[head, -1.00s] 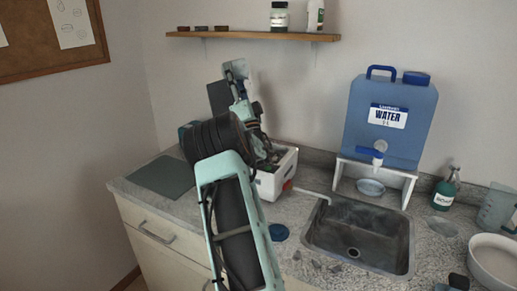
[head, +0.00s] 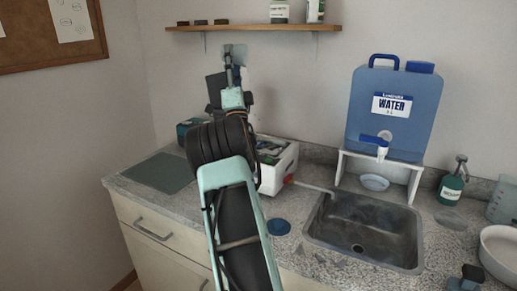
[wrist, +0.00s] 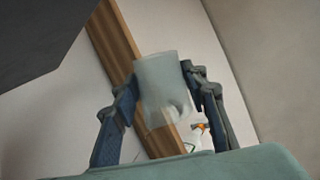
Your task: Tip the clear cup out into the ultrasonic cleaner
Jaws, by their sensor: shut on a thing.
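The clear cup (wrist: 158,82) is between the two fingers of my gripper (wrist: 161,76), which is shut on it, in the wrist view. The cup looks pale and see-through; I cannot tell what is in it. My gripper is raised above and to the left of the box in the head view, where the cup is hard to make out.
A wooden shelf (head: 262,28) with jars runs along the wall above my arm. The sink (head: 362,233) and blue water container (head: 393,108) are right of the box. A dark mat (head: 160,172) lies at left. A blue disc (head: 278,227) lies in front of the box.

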